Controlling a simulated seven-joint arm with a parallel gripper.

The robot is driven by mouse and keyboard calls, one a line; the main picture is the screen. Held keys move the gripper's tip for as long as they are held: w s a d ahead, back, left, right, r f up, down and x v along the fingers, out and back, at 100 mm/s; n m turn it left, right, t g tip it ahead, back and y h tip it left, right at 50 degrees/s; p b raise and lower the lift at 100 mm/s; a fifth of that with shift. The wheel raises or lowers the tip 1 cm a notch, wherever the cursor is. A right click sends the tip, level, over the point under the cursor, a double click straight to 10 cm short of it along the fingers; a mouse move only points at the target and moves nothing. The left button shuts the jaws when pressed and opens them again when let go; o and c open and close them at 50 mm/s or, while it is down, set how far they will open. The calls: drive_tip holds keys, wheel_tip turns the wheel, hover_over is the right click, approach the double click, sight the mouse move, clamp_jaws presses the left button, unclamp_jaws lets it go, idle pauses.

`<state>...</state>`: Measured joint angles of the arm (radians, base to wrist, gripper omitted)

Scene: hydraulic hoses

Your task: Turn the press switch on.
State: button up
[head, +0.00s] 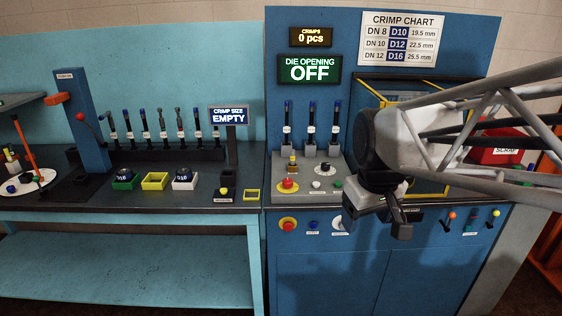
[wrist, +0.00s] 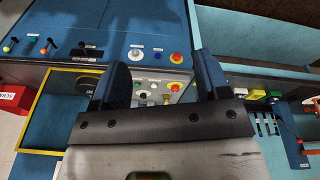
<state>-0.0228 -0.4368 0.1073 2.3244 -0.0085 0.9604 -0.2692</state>
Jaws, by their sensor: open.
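The blue press (head: 335,262) stands at the right of the head view; its display (head: 310,69) reads "DIE OPENING OFF". On its front are a red button on a yellow plate (head: 288,224), a blue button (head: 313,224) and a round white-plated control (head: 337,224). The white plate also shows in the wrist view (wrist: 136,55). I cannot read the labels or tell which control is the press switch. My gripper (head: 376,226) is open and empty, apart from the panel, and overlaps the white plate's right edge. Its fingers (wrist: 163,75) spread wide in the wrist view.
The press's sloped panel carries a red knob (head: 288,185) and other small controls. Several levers, including an orange-tipped one (head: 450,219), stand at the front right. A red bin (head: 495,150) is behind my arm. A teal bench (head: 130,217) with hoses adjoins on the left.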

drive_tip(key=w+a+n, duration=0.2)
drive_tip(key=w+n, duration=0.2)
drive_tip(key=w, duration=0.9)
drive_tip(key=n+g, duration=0.2)
drive_tip(key=n, duration=0.8)
hover_over(288, 180)
drive_tip(key=f, duration=1.4)
drive_tip(key=shift+s, duration=0.4)
drive_tip(key=shift+w+f+n, duration=0.3)
drive_tip(key=shift+f, duration=0.1)
drive_tip(key=shift+f, duration=3.8)
drive_tip(key=c, duration=0.9)
